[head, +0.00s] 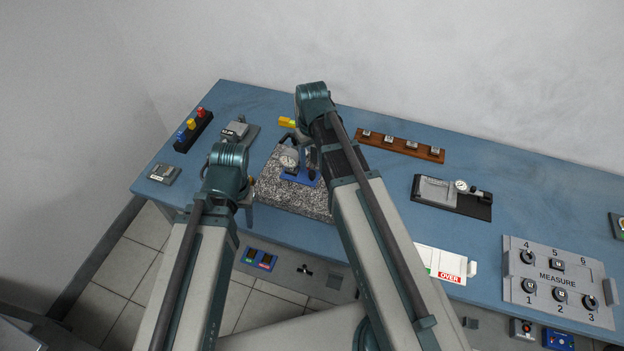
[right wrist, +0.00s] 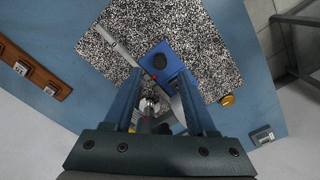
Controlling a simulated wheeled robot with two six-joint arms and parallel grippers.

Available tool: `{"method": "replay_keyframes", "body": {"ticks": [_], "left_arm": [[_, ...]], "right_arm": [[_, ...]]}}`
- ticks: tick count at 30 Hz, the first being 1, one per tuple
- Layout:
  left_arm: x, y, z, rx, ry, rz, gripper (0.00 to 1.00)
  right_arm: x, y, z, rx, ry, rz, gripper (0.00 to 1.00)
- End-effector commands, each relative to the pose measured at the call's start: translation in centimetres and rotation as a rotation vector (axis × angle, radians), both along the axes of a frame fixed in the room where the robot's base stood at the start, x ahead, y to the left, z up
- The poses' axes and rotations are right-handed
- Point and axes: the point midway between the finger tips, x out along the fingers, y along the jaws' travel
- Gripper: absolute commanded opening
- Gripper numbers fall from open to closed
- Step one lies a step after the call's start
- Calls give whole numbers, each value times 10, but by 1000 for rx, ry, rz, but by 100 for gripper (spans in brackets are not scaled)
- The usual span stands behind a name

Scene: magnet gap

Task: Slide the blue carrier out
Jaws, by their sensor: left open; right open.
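The blue carrier (head: 301,177) lies on the speckled granite plate (head: 290,198), partly hidden by a gauge and my right arm. In the right wrist view the carrier (right wrist: 166,65) shows as a blue block with a dark round knob on the granite (right wrist: 205,45). My right gripper (right wrist: 160,80) is open; its two fingers point at the carrier from above, and I cannot tell whether they touch it. A round dial gauge (head: 289,160) stands beside the carrier. My left gripper (head: 248,203) is open, near the plate's left edge, apart from the carrier; its fingers are hard to make out.
A brown rack with several small blocks (head: 401,145) lies behind right. A black fixture with a dial (head: 452,196) and the MEASURE panel (head: 558,284) are farther right. Left are a colored-knob rack (head: 193,130) and a small grey device (head: 164,173).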

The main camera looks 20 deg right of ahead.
Motion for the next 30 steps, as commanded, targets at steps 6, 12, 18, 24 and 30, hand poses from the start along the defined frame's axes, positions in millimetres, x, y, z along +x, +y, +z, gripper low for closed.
{"method": "replay_keyframes", "body": {"ticks": [6,12,18,24,30], "left_arm": [[0,0,-38,0,0,1,50],[0,0,-61,0,0,2,50],[0,0,-68,0,0,2,50],[0,0,-67,0,0,2,50],[0,0,-67,0,0,2,50]], "right_arm": [[0,0,-38,0,0,0,57],[0,0,-61,0,0,0,57],[0,0,-68,0,0,0,57],[0,0,-67,0,0,0,57],[0,0,-67,0,0,0,28]]}}
